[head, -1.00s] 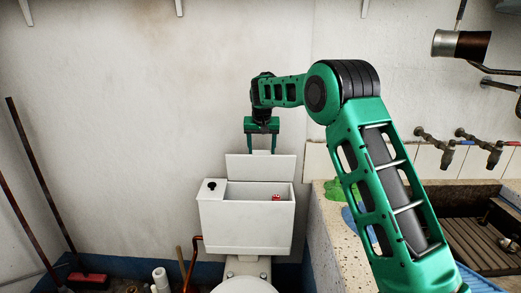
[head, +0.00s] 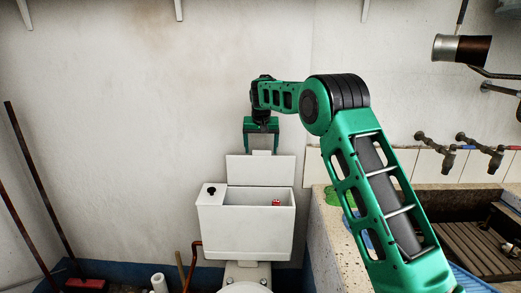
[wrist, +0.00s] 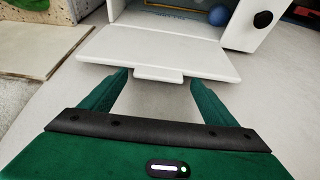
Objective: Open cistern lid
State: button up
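The white cistern (head: 243,232) stands against the wall with its top open. Its lid (head: 262,169) stands raised, roughly upright, at the back of the opening, and it also shows in the wrist view (wrist: 160,52). A small tab (wrist: 159,74) sticks out from the lid's free edge. My gripper (head: 261,149) is above the lid, fingers pointing down. In the wrist view my gripper (wrist: 156,78) is open, with its fingers apart on either side of the tab and visible gaps between. A red item (head: 276,203) shows inside the cistern.
A black button (head: 211,190) sits on the cistern's fixed left top. The stone trough (head: 330,220) with taps (head: 449,153) is at the right. Poles (head: 40,195) lean at the left. The wall above the cistern is clear.

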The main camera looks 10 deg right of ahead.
jog(key=v, duration=1)
jog(key=shift+r, duration=0.4)
jog(key=shift+s, duration=0.15)
jog(key=s+d+m+g, duration=0.1)
jog(key=s+d, duration=0.9)
jog(key=s, duration=0.3)
jog(key=s+d+m+g, duration=0.1)
jog(key=s+d, duration=0.9)
jog(key=s, duration=0.4)
jog(key=s+f, duration=0.4)
jog(key=s, duration=0.7)
jog(key=s+f+m+g, duration=0.1)
jog(key=s+f, duration=0.2)
jog(key=s, duration=0.8)
jog(key=s+f+g+y, duration=0.1)
jog(key=s+f, duration=0.3)
jog(key=s, duration=0.8)
jog(key=shift+d+f+m, duration=0.3)
jog(key=shift+f+m, duration=0.05)
jog(key=shift+m, duration=0.05)
